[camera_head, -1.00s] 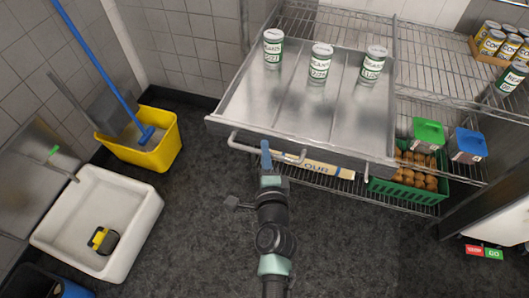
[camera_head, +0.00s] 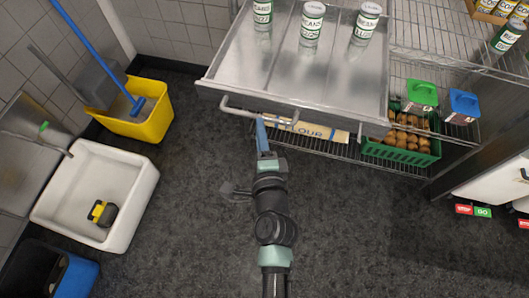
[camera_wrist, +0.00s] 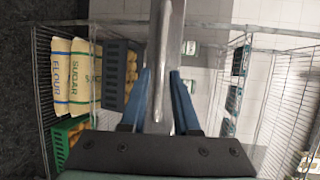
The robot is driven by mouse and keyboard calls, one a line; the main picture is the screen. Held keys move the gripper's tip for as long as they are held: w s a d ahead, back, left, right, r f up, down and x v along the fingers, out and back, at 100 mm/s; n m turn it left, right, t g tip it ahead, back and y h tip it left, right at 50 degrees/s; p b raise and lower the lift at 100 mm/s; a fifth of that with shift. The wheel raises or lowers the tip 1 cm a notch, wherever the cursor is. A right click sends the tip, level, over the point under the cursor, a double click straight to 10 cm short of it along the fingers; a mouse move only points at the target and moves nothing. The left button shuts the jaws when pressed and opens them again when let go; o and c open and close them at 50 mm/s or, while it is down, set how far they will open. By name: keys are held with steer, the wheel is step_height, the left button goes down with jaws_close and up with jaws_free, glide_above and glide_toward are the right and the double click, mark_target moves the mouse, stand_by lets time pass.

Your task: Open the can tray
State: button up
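The can tray (camera_head: 235,65) is a shallow grey metal tray pulled out well past the shelf. A bar handle (camera_head: 238,109) runs along its front. Several white-and-green cans stand upright on it, including a beans can (camera_head: 311,22). My gripper (camera_head: 260,120) is at the left half of the handle, with the tips of its blue fingers level with the bar. In the wrist view my gripper (camera_wrist: 160,74) has its fingers apart, one on each side of the metal bar, with narrow gaps visible. Finger contact with the bar is hard to see.
Below the tray are a flour bag (camera_head: 315,130) and a green crate (camera_head: 400,154) of brown food. A yellow mop bucket (camera_head: 150,118) and a white sink (camera_head: 135,205) stand at the left. The dark floor in front of the tray is open.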

steer(key=s+r+b, duration=0.1)
steer(key=s, duration=0.6)
steer(key=shift+s+d+r, duration=0.2)
steer(key=shift+d, duration=0.15)
steer(key=w+a+r+n+t+y, duration=0.15)
steer(key=w+r+n, duration=0.3)
steer(key=r, duration=0.85)
steer(key=w+a+r+n+t, duration=0.1)
steer(key=w+r+n+t, duration=0.3)
steer(key=r, duration=1)
steer(key=s+r+n+t+h, duration=0.1)
steer(key=s+r+n+t, duration=0.2)
steer(key=r, duration=1.1)
steer(key=s+r+n+t+h, duration=0.2)
steer(key=s+r+n, duration=0.4)
steer(key=r, duration=0.9)
steer(key=shift+s+d+r+t, duration=0.2)
steer(key=shift+s+d+t, duration=0.25)
steer(key=shift+s, duration=0.4)
